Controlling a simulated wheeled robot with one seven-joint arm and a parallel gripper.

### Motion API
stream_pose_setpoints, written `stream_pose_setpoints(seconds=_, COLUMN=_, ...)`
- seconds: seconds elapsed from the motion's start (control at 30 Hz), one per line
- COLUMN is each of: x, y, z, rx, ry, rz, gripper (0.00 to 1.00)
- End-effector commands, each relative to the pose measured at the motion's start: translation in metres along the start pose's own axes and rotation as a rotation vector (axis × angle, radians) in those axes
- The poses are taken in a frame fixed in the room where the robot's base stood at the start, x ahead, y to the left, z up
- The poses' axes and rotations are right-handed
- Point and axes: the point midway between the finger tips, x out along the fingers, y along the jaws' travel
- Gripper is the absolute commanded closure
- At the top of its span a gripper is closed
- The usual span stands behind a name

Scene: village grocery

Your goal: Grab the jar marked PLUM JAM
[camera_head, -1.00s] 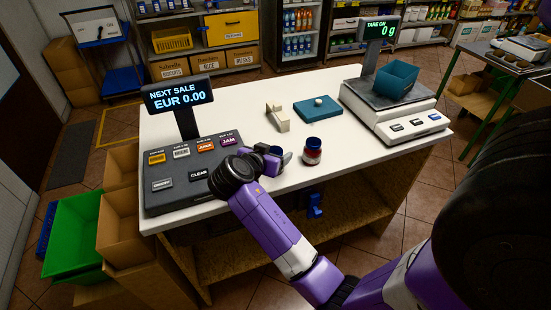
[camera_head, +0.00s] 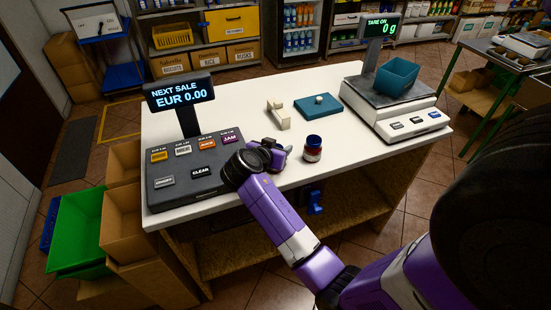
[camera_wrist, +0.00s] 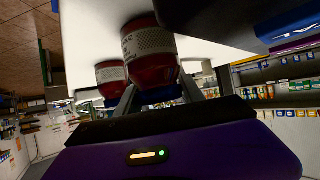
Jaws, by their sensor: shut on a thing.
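My gripper (camera_head: 284,151) is over the white counter, right of the till keys. In the wrist view its fingers (camera_wrist: 160,92) are shut on a red jar with a pale label (camera_wrist: 150,41). The small print on this label is not legible. In the head view the gripper and wrist hide this jar, so I cannot tell whether it touches the counter. A second red jar with a dark blue lid (camera_head: 313,148) stands upright on the counter just right of my gripper. It also shows in the wrist view (camera_wrist: 111,74), and its label is not legible either.
The till (camera_head: 190,180) is left of my gripper on the counter (camera_head: 235,112). A cream stand (camera_head: 277,116) and a teal pad (camera_head: 318,107) lie behind the jars. The counter's back left is clear.

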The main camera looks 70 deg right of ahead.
Motion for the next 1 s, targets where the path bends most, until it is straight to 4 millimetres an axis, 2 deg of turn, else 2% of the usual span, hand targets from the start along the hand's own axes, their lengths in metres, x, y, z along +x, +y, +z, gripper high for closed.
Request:
stream_pose_setpoints(seconds=0.33, x=-0.002, y=-0.001, z=-0.004, rx=0.001, ry=0.002, rz=-0.001, gripper=1.00)
stream_pose_setpoints(seconds=0.53, x=-0.011, y=-0.001, z=-0.020, rx=0.003, ry=0.004, rz=-0.002, gripper=1.00)
stream_pose_setpoints(seconds=0.67, x=-0.022, y=-0.001, z=-0.042, rx=0.007, ry=0.005, rz=-0.002, gripper=1.00)
stream_pose_setpoints(seconds=1.0, x=-0.067, y=-0.002, z=-0.123, rx=0.007, ry=0.005, rz=-0.005, gripper=1.00)
